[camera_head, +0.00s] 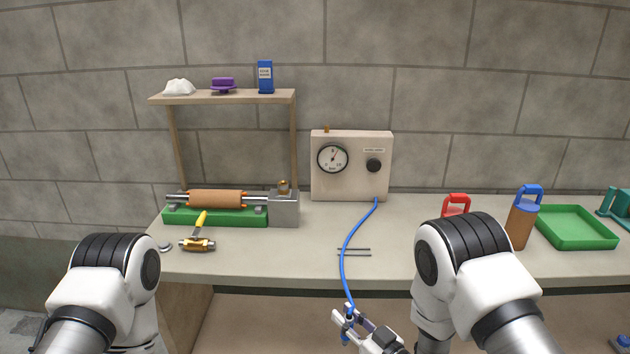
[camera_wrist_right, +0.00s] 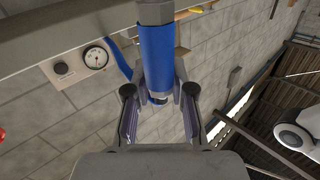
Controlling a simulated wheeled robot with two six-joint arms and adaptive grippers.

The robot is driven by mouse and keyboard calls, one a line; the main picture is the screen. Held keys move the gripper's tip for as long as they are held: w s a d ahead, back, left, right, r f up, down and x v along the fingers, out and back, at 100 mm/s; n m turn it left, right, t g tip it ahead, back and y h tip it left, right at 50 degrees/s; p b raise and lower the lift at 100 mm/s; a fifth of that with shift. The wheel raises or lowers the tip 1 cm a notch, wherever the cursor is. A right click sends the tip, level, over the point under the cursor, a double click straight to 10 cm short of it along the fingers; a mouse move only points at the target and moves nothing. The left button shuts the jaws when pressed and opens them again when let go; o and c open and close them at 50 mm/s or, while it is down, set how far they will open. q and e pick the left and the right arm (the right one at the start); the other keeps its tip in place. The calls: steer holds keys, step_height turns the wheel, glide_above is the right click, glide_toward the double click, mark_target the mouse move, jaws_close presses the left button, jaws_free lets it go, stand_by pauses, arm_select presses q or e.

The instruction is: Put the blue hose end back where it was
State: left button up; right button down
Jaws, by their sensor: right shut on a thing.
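The blue hose (camera_head: 346,248) runs from the underside of the beige gauge box (camera_head: 351,180) down across the bench and over its front edge. My right gripper (camera_head: 347,322) is shut on the hose end, in front of and below the bench edge. In the right wrist view the blue hose end (camera_wrist_right: 157,58) stands between the fingers of my right gripper (camera_wrist_right: 158,105), with a grey part at its top. My left gripper is out of view; only my left arm shows.
A roller on a green base (camera_head: 214,216) with a grey block (camera_head: 284,210) and a yellow-handled tool (camera_head: 199,232) are at the left of the bench (camera_head: 270,255). Red- and blue-handled things (camera_head: 526,218) and a green tray (camera_head: 575,228) are at the right. A shelf (camera_head: 222,97) stands behind.

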steer(key=d+m+t+h, duration=0.4)
steer(key=d+m+h, duration=0.3)
steer(key=d+h, duration=0.45)
steer(key=shift+y, duration=0.35)
steer(key=s, duration=0.1)
steer(key=s+d+r, duration=0.1)
steer(key=s+r, duration=0.1)
steer(key=shift+s+d+r, duration=0.15)
steer(key=shift+d, duration=0.15)
